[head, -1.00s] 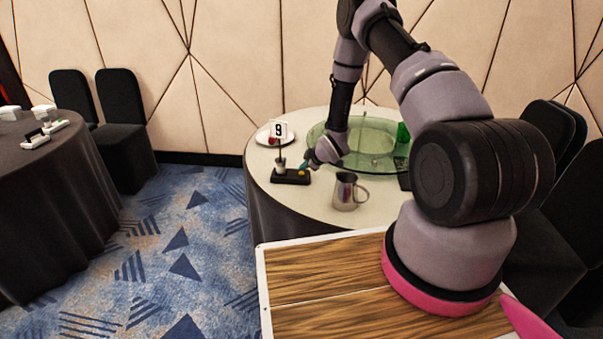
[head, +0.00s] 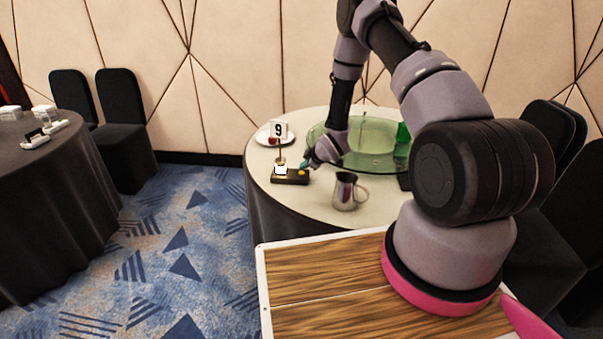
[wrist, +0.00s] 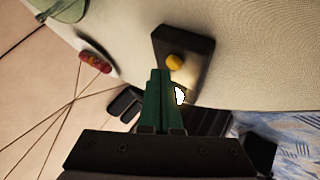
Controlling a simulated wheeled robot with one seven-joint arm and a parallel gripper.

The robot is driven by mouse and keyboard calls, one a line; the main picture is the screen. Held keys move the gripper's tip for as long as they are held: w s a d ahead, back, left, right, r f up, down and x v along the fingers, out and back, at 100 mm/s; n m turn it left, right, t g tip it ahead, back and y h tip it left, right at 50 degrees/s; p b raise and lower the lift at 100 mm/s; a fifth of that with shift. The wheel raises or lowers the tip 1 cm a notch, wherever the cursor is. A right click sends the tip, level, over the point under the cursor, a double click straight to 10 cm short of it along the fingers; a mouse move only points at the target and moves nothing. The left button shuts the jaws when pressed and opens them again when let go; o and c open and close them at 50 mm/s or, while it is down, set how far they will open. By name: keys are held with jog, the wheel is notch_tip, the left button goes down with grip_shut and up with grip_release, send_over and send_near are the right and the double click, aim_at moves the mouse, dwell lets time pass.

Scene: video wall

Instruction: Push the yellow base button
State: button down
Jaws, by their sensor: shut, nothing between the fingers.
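The yellow button (head: 302,173) sits on the right end of a dark rectangular base (head: 290,181) on the round table. The button also shows in the wrist view (wrist: 174,61), just beyond the fingertips. A small lamp (head: 281,169) stands on the same base and glows white; in the wrist view its bright part (wrist: 180,96) shows beside the fingers, partly hidden by them. My gripper (head: 306,162) has green fingers. They are shut and empty in the wrist view (wrist: 159,73). The fingertips are close to the button and appear slightly above it, apart from it.
A metal mug (head: 345,192) stands to the right of the base. A green glass turntable (head: 365,160) fills the table's middle. Black chairs (head: 122,120) stand at the left.

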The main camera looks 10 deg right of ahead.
jog(key=shift+r, duration=3)
jog(key=s+d+r+m+h, duration=0.1)
jog(key=s+d+r+m, duration=0.15)
jog(key=r, duration=0.85)
jog(key=s+d+r+m+h, duration=0.15)
jog(key=s+r+m, duration=0.25)
jog(key=r, duration=0.7)
jog(key=s+d+r+m+h, duration=0.1)
jog(key=s+d+r+m, duration=0.2)
jog(key=r, duration=0.8)
jog(key=s+r+m, duration=0.2)
jog(key=s+r, duration=0.2)
jog(key=s, duration=0.6)
jog(key=s+a+r+m+g+y, duration=0.1)
jog(key=s+r+m, duration=0.2)
jog(key=s, duration=0.7)
jog(key=s+a+r+m, duration=0.1)
jog(key=s+r+m, duration=0.2)
jog(key=s, duration=0.6)
notch_tip(320, 180, up, 2)
jog(key=shift+s+r+y, duration=0.1)
jog(key=shift+s+y, duration=0.25)
jog(key=shift+s, duration=0.05)
jog(key=shift+d+m, duration=0.1)
jog(key=shift+m, duration=0.15)
